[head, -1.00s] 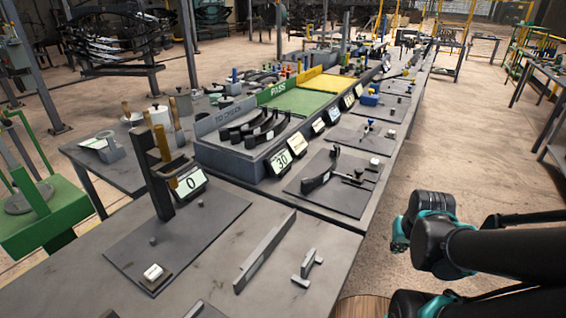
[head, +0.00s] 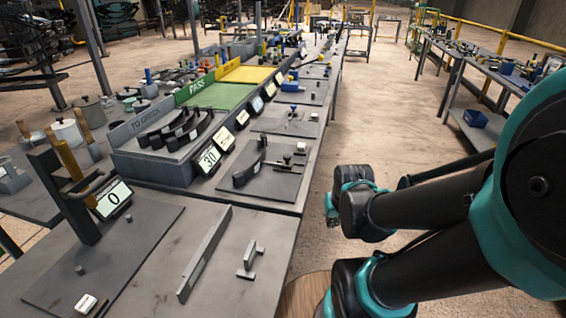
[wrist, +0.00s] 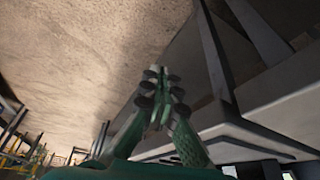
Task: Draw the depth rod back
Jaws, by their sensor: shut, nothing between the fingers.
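A fixture plate (head: 285,181) lies on the bench in the head view. It carries a dark curved leaf (head: 250,166) and a small rod-and-block mechanism (head: 287,161), which may hold the depth rod; it is too small to be sure. A small pale block (head: 301,147) sits at the plate's far edge. My gripper (wrist: 157,98) shows in the wrist view with its fingers together and empty. It is beside the bench edge over the aisle, apart from the fixture.
A nearer plate (head: 142,235) bears an upright post and a display reading 0 (head: 114,199). A long bar (head: 205,253) and a T-shaped piece (head: 249,260) lie on the near bench. Another display reads 30 (head: 209,158). The aisle floor (head: 350,120) right of the bench is open.

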